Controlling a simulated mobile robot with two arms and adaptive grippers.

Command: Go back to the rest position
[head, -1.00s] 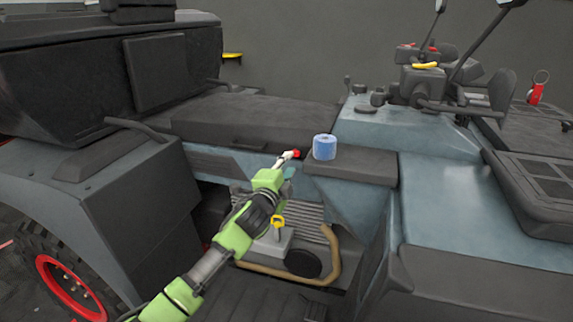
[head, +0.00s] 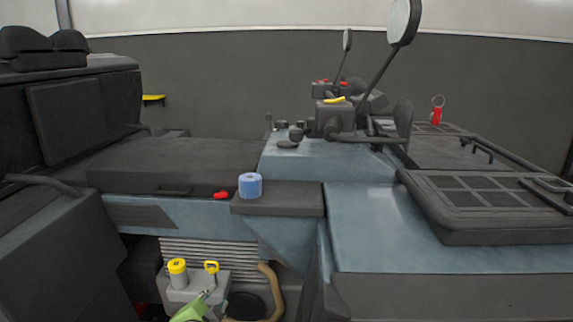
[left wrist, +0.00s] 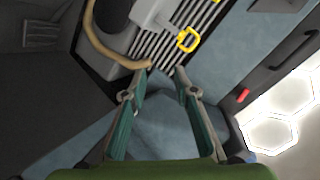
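My left gripper (head: 208,295) shows at the bottom of the head view, low in front of the vehicle's engine bay, and is partly cut off by the frame edge. In the left wrist view its two fingers (left wrist: 165,72) stand apart with nothing between them. My right gripper is in neither view. A small red part (head: 221,194) sits at the front edge of the dark seat, left of a blue roll (head: 250,186). The red part also shows in the left wrist view (left wrist: 243,96), off to the right of the fingers.
A yellow-capped part (head: 177,268) and a yellow ring handle (head: 211,267) stand on the engine just behind my gripper. A brown hose (head: 269,290) curves to their right. The vehicle's blue bodywork (head: 380,215) fills the right. A red key tag (head: 436,116) is farther back.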

